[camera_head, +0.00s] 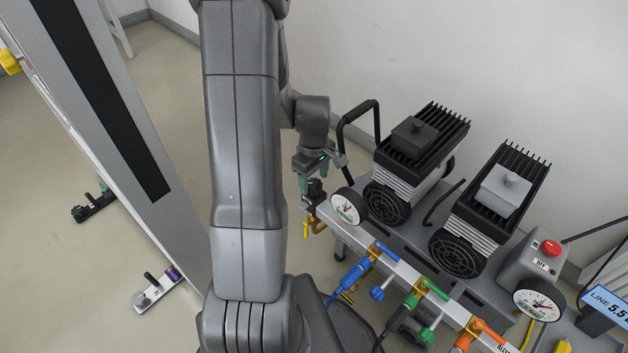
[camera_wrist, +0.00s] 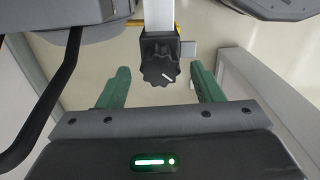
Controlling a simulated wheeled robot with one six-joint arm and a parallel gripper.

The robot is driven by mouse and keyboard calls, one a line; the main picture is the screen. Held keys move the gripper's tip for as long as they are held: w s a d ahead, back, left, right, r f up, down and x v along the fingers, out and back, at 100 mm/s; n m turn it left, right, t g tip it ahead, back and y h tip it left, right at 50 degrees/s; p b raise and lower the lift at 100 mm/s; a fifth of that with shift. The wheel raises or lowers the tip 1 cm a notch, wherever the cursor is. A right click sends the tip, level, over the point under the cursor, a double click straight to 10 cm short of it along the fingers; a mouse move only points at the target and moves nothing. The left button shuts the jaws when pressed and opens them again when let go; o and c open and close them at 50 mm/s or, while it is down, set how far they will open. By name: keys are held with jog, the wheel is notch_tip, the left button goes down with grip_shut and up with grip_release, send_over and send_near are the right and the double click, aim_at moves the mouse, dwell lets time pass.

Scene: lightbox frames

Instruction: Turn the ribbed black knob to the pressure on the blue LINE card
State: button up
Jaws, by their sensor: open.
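In the head view the knob (camera_head: 315,187) is small and partly hidden by my gripper. My gripper (camera_wrist: 158,80) is open, with one green finger on each side of the knob and a gap on both sides. In the head view my gripper (camera_head: 312,177) is at the left end of the rail. The blue LINE card (camera_head: 606,304) at the right edge reads "LINE 5.5", its end cut off. A round white gauge (camera_head: 347,207) is right beside the knob; its reading is too small to tell.
Two black finned compressors (camera_head: 398,180) stand behind the rail. A black tube handle (camera_head: 357,122) rises close to my gripper. Blue, green and orange valves (camera_head: 432,290) line the rail. Another gauge (camera_head: 540,305) and a red button (camera_head: 551,248) are at the right.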

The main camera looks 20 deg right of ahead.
aim_at(314, 183)
notch_tip(314, 183, up, 12)
jog(key=p, duration=0.3)
jog(key=shift+f, duration=0.25)
notch_tip(314, 183, down, 14)
jog(key=b, duration=0.4)
jog(key=shift+r, duration=0.1)
jog(key=shift+f+b, duration=0.3)
jog(key=shift+b, duration=0.05)
jog(key=shift+r+m, duration=0.25)
jog(key=shift+m, duration=0.45)
jog(key=m+b, duration=0.1)
jog(key=m, duration=0.4)
notch_tip(314, 183, up, 14)
jog(key=p, duration=0.4)
jog(key=shift+m, duration=0.4)
dwell(0.5)
